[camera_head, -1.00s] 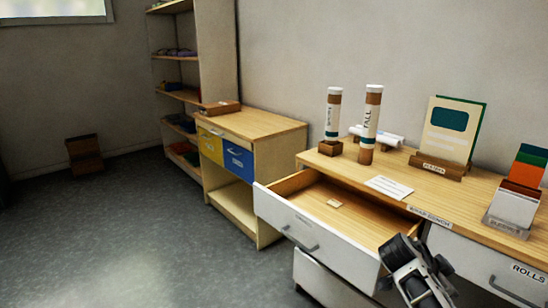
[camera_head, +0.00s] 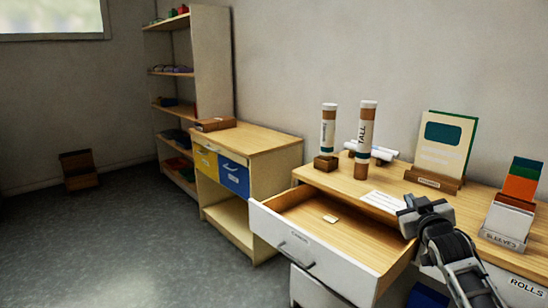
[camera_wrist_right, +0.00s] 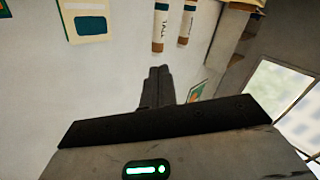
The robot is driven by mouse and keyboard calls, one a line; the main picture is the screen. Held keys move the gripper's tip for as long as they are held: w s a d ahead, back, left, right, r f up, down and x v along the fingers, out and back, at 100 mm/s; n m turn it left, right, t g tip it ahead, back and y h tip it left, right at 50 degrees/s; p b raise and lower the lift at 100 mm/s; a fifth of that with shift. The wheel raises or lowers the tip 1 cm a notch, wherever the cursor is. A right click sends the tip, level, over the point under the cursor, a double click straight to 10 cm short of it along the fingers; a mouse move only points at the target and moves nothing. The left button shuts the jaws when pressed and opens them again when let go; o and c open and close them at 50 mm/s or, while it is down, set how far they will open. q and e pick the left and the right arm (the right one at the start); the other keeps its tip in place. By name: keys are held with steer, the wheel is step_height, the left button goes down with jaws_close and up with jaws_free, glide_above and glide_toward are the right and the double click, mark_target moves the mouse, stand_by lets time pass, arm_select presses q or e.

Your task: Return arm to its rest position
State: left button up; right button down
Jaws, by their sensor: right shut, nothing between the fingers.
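My right gripper (camera_head: 420,208) is shut and empty. In the head view it is in front of the table's right part, over the right side of the open drawer (camera_head: 310,236). In the right wrist view its fingers (camera_wrist_right: 158,88) are together with nothing between them. The drawer is pulled out and holds only a small pale tag (camera_head: 331,219). My left gripper is not in view.
On the tabletop (camera_head: 338,178) stand a tall tube (camera_head: 364,135), a shorter tube (camera_head: 328,135), a card stand (camera_head: 443,145) and a sleeves holder (camera_head: 508,215). A low cabinet (camera_head: 262,145) and shelf (camera_head: 213,65) stand left.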

steer(key=s+a+f+g+y, duration=0.1)
steer(key=s+a+f, duration=0.25)
steer(key=f, duration=0.35)
steer(key=s+a+f+g+y, duration=0.1)
steer(key=s+a+f, duration=0.2)
steer(key=s+f, duration=0.35)
steer(key=s+a+f+g, duration=0.2)
steer(key=s+a+f, duration=0.2)
steer(key=s, duration=0.5)
steer(key=s+a+f+g+y, duration=0.1)
steer(key=s+a+f, duration=0.3)
steer(key=s+f, duration=0.3)
steer(key=s+a+f+g+y, duration=0.1)
steer(key=s+a+f, duration=0.3)
steer(key=s, duration=0.8)
steer(key=shift+s+a+f+g, duration=0.25)
steer(key=shift+s+f+g, duration=0.15)
steer(key=shift+f+g, duration=0.45)
